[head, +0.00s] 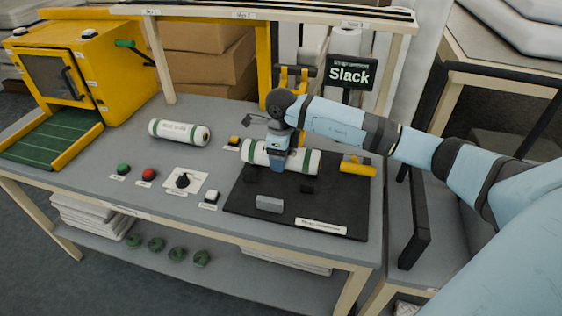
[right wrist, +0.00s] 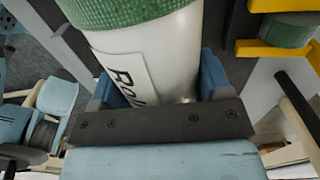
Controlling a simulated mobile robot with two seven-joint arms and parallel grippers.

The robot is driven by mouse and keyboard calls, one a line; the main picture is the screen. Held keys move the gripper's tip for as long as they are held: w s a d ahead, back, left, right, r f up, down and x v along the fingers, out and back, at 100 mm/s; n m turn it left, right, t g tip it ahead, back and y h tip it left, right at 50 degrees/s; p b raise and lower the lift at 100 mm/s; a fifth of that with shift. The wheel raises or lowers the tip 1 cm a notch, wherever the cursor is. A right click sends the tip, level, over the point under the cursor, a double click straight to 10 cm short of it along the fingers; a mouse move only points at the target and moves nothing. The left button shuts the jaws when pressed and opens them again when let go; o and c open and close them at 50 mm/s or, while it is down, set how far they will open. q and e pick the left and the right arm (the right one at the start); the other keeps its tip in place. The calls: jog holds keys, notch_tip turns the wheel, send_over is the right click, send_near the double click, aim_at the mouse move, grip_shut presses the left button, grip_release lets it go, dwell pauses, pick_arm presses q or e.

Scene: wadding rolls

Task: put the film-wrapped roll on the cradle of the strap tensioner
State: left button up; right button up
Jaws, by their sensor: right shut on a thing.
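A white roll with green bands (head: 307,161) lies crosswise in my right gripper (head: 280,166), above or on the black board of the strap tensioner (head: 285,212). The gripper is shut around its middle. In the right wrist view the roll (right wrist: 150,52) shows a glossy white side, part of a printed label and a green band, between the blue fingers. Small dark blocks (head: 307,188) stand on the board below the roll. The cradle is mostly hidden by roll and gripper, and I cannot tell whether the roll touches it. My left gripper is not in view.
A second white roll (head: 180,132) lies on the table at left. A yellow machine (head: 75,65) with a green ramp stands beyond it. Several knobs and buttons (head: 183,181) line the front. A yellow handle (head: 357,167) and a sign reading Slack (head: 349,73) are at right.

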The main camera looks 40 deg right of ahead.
notch_tip(320, 180, down, 3)
jog(key=shift+r, duration=0.2)
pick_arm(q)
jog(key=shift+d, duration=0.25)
pick_arm(e)
jog(key=shift+f, duration=0.2)
jog(key=o, duration=1)
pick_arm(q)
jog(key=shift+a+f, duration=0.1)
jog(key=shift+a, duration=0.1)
pick_arm(e)
jog(key=shift+r, duration=0.15)
